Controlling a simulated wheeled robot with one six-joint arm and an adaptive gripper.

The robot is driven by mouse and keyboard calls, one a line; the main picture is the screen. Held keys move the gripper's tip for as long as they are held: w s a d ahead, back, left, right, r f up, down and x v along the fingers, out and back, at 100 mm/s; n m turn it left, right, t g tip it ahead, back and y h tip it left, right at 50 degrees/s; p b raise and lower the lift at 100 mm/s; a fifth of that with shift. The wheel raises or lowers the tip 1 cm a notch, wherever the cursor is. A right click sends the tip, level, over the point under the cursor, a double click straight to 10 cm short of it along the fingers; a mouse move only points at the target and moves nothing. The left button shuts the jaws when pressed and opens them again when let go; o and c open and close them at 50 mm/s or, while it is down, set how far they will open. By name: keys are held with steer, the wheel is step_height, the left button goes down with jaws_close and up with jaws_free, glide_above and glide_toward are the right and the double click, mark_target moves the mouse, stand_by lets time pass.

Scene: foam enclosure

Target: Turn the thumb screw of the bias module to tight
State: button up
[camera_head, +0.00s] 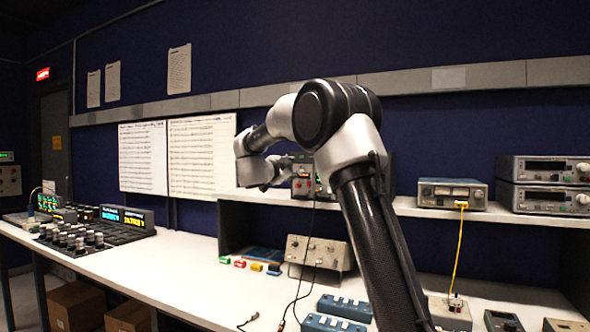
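My arm rises from the lower right and bends over to the left, with its wrist above the shelf edge. My gripper (287,172) is at the end of the wrist, small and dark against the things behind it. I cannot make out its fingers or whether anything is between them. Just right of it, a small grey unit with red parts (302,186) stands on the shelf, partly hidden by my arm. I cannot tell whether this is the bias module. No thumb screw can be made out, and I cannot tell whether the gripper touches the unit.
A beige box with knobs (318,251) stands on the white bench (185,265) below the shelf. Blue modules (343,307) and dark cables lie at the front. Small coloured blocks (257,267) lie behind. Instruments (452,193) fill the right shelf. The bench's left middle is clear.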

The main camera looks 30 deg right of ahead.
mark_target(300, 167)
steer(key=x, duration=0.6)
steer(key=shift+d, duration=0.15)
jaws_close()
